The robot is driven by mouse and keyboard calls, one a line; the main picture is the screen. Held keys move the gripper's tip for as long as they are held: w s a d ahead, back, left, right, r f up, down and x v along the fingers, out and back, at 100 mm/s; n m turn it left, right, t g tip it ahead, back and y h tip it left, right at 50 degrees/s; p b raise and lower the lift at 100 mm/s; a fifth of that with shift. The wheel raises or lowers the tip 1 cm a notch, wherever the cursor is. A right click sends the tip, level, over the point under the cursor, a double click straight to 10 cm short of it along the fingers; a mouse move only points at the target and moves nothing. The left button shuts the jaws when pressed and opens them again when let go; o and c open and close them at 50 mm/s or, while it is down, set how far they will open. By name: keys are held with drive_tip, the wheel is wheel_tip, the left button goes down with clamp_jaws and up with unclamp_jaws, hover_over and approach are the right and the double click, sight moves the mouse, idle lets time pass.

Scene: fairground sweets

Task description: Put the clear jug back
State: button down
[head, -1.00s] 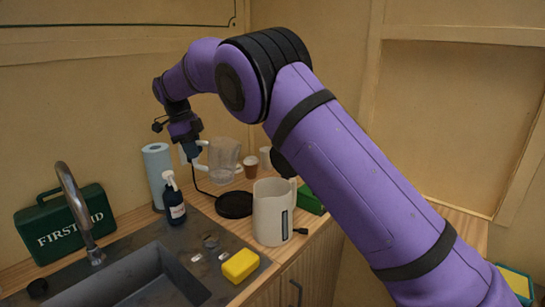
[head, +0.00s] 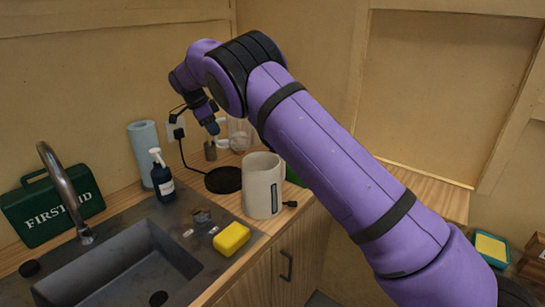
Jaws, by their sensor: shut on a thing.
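The clear jug (head: 240,133) is at the back of the wooden counter in the head view, see-through and partly hidden by my arm and the white kettle. Its pale handle side faces left, towards my gripper (head: 214,129). My gripper points down beside the jug and is shut on it at the handle side. The fingertips are small and partly merged with the jug, so the exact grip is hard to see. I cannot tell whether the jug's base touches the counter.
The white kettle (head: 263,186) stands in front of the jug, beside its round black base (head: 223,180). A pump bottle (head: 162,178), paper towel roll (head: 144,150), yellow sponge (head: 231,239) and sink (head: 120,265) lie nearer and left.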

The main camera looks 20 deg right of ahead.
drive_tip(key=w+d+f+n+t, duration=0.1)
drive_tip(key=w+d+f+n, duration=0.2)
drive_tip(key=d, duration=0.6)
drive_tip(key=w+d+f+n+t, duration=0.1)
drive_tip(key=w+d+n, duration=0.2)
drive_tip(key=w+d, duration=0.35)
drive_tip(key=shift+n+y, duration=0.3)
drive_tip(key=shift+y, duration=0.1)
drive_tip(key=shift+s+d+f, duration=0.15)
drive_tip(key=shift+d+f, duration=0.25)
drive_tip(key=shift+f, duration=1.25)
drive_tip(key=shift+s+d+f, duration=0.2)
drive_tip(key=shift+d+f, duration=0.15)
drive_tip(key=shift+f, duration=1.3)
drive_tip(key=shift+s+d+f, duration=0.15)
drive_tip(key=shift+d+f, duration=0.25)
drive_tip(key=shift+f, duration=1.25)
drive_tip(key=shift+f, duration=0.1)
drive_tip(key=c, duration=1.1)
unclamp_jaws()
